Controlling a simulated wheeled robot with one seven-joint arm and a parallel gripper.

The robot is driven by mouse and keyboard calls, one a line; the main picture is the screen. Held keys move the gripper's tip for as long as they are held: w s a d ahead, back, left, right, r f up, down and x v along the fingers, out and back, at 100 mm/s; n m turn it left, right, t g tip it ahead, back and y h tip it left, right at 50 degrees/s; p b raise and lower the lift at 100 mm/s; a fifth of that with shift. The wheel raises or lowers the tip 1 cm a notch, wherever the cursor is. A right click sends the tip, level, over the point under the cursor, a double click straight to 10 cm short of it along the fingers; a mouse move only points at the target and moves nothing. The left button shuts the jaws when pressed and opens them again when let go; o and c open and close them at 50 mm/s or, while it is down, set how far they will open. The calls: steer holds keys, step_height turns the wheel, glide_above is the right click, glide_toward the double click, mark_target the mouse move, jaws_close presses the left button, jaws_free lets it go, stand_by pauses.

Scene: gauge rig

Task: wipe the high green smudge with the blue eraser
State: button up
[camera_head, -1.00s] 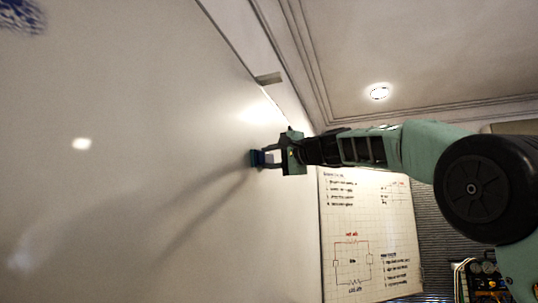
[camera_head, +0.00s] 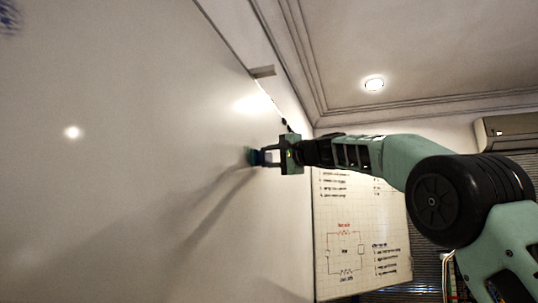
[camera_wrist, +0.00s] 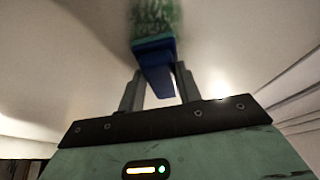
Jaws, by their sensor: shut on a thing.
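The blue eraser (camera_wrist: 157,62) is clamped between the two fingers of my gripper (camera_wrist: 158,88) in the wrist view. The green smudge (camera_wrist: 155,17) is a scribbled patch on the whiteboard, directly beyond the eraser's far edge, and runs out of the top of that view. In the head view my gripper (camera_head: 267,157) holds the eraser (camera_head: 254,157) up to the face of the whiteboard (camera_head: 130,190). I cannot tell if the pad presses on the board. The smudge is mostly hidden behind the eraser there.
A dark blue mark (camera_head: 9,18) shows at the top left of the board. A small ledge (camera_head: 263,71) sticks out at the board's edge. A chart with circuit drawings (camera_head: 362,240) hangs beyond my arm.

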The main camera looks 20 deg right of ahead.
steer(key=shift+w+d+p, duration=0.35)
steer(key=shift+w+d, duration=0.1)
steer(key=shift+w, duration=0.15)
steer(key=shift+w+d+p, duration=0.35)
steer(key=shift+w+d, duration=0.05)
steer(key=shift+w, duration=0.2)
steer(key=shift+s+a+f, duration=0.1)
